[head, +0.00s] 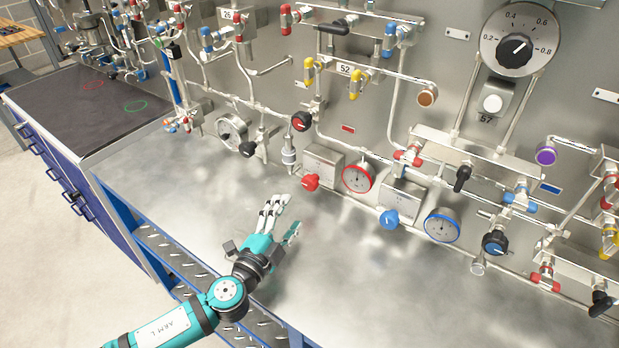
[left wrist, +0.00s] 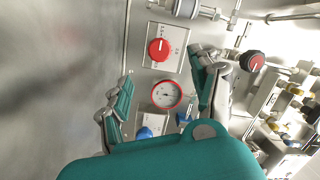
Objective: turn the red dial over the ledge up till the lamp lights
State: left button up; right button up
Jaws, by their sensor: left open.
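A red knob (head: 311,182) sits on a grey plate low on the panel, just above the metal ledge (head: 380,290); it also shows in the left wrist view (left wrist: 158,50), with a pale pointer line. In the wrist view the red knob lies beyond the spread fingers. A white round cap (head: 492,103), possibly the lamp, looks unlit.
A red-rimmed gauge (head: 357,178), a blue knob (head: 389,218) and a blue-rimmed gauge (head: 441,226) stand right of the red knob. A dark valve handle (head: 248,149) and pipes are to its left. A large scaled dial (head: 519,40) is high right. The ledge is mostly clear.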

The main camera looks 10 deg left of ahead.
aim_at(308, 186)
pick_arm(q)
jog(key=p+x, duration=0.1)
jog(key=x, duration=0.9)
jog(key=shift+w+d+p, duration=0.1)
jog(key=shift+w+p, duration=0.15)
jog(key=shift+p, duration=0.15)
jog(key=shift+w+d+f, duration=0.1)
jog(key=shift+w+d, duration=0.05)
jog(key=shift+w, duration=0.55)
jog(key=shift+c, duration=0.4)
jog(key=c, duration=1.1)
pick_arm(e)
jog(key=shift+w+a+r, duration=0.1)
jog(key=shift+w+r, duration=0.2)
jog(key=shift+r, duration=0.3)
jog(key=shift+w+r, duration=0.25)
jog(key=shift+r, duration=0.35)
